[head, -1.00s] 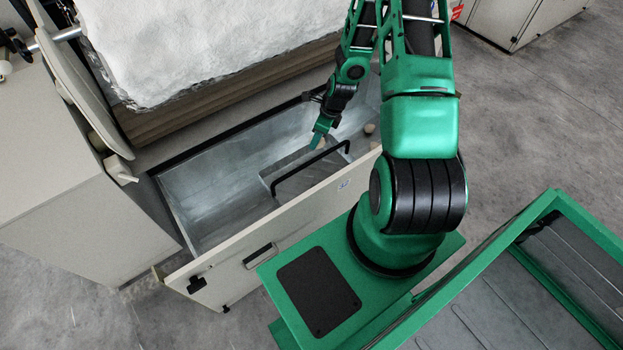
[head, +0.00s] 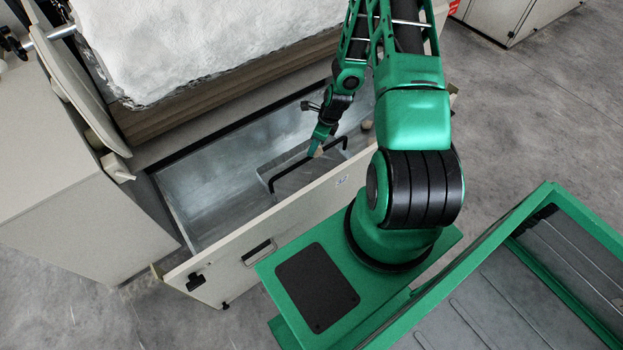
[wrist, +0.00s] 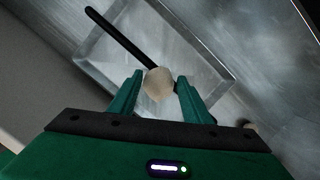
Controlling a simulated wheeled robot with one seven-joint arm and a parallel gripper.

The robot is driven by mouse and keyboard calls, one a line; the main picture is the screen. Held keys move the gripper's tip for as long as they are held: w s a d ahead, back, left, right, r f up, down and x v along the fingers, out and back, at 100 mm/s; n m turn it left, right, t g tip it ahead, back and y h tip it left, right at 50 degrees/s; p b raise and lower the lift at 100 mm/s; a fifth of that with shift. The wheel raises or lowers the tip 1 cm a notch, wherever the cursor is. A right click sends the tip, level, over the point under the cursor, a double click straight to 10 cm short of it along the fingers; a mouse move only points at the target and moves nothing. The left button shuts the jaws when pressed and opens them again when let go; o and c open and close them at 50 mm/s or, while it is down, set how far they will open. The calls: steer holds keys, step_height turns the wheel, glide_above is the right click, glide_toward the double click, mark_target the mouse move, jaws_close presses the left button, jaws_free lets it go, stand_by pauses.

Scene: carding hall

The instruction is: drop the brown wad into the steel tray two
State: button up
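The brown wad (wrist: 158,84) is a small pale-brown lump between the two green fingertips of my gripper (wrist: 158,80) in the wrist view. The fingers are closed in against its sides. In the head view, the wad (head: 319,152) shows at the tip of my gripper (head: 316,147). I cannot read a number on the tray.
The open metal-lined drawer (head: 203,190) has bare floor left of the tray. Another small brownish lump (head: 367,125) lies toward its right end. The drawer's front panel (head: 225,262) stands between my base and the tray. A white fibre mass (head: 190,40) is behind.

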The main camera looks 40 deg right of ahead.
steer(key=shift+o, duration=0.4)
steer(key=v, duration=1)
steer(key=shift+r, duration=0.35)
